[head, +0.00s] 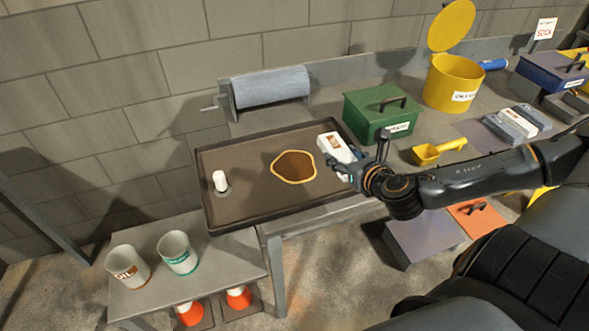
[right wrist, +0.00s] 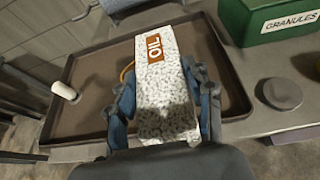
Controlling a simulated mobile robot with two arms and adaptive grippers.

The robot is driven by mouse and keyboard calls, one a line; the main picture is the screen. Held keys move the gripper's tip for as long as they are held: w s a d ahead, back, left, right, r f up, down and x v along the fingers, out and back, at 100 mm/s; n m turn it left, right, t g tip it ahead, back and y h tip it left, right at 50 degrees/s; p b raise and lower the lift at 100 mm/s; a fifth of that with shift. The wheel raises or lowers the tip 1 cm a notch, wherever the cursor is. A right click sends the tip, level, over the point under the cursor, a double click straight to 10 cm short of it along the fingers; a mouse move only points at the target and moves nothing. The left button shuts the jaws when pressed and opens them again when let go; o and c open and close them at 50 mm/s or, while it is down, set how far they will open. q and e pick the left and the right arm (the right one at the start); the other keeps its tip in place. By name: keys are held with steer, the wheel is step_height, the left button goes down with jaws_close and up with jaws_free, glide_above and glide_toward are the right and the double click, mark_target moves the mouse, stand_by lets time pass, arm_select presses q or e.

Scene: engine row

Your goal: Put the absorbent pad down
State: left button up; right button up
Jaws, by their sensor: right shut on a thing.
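My right gripper (head: 349,168) is shut on the absorbent pad (head: 333,146), a thick white-and-grey speckled block with an orange OIL label. In the right wrist view the pad (right wrist: 166,100) sits between the two blue-grey fingers, its label end pointing away from me. The pad is over the right part of a dark, rimmed tray (head: 235,140). A brown puddle with a yellow edge (head: 294,167) lies in the middle of the tray, left of the pad. In the wrist view the pad hides most of the puddle. My left gripper is not in view.
Behind are a grey roll (head: 270,87) and a green GRANULES box (head: 381,115). A yellow scoop (head: 438,152), yellow bin (head: 453,83) and more pads (head: 510,126) are right. Two cups (head: 178,252) stand front left.

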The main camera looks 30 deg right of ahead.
steer(key=shift+w+d+r, duration=0.35)
steer(key=shift+d+r, duration=0.1)
steer(key=shift+w+d+r, duration=0.1)
steer(key=shift+w+d, duration=0.05)
steer(key=shift+w, duration=0.3)
steer(key=w+a+f, duration=0.4)
steer(key=w, duration=0.4)
glide_above(297, 170)
steer(key=f, duration=0.5)
steer(key=shift+s, duration=0.3)
steer(key=shift+w+f, duration=0.15)
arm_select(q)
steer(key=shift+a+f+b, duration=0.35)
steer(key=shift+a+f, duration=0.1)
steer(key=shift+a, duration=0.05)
arm_select(e)
steer(key=shift+w+a+f, duration=0.1)
steer(key=shift+w+f, duration=0.1)
steer(key=shift+f, duration=1.55)
steer(key=shift+f, duration=0.15)
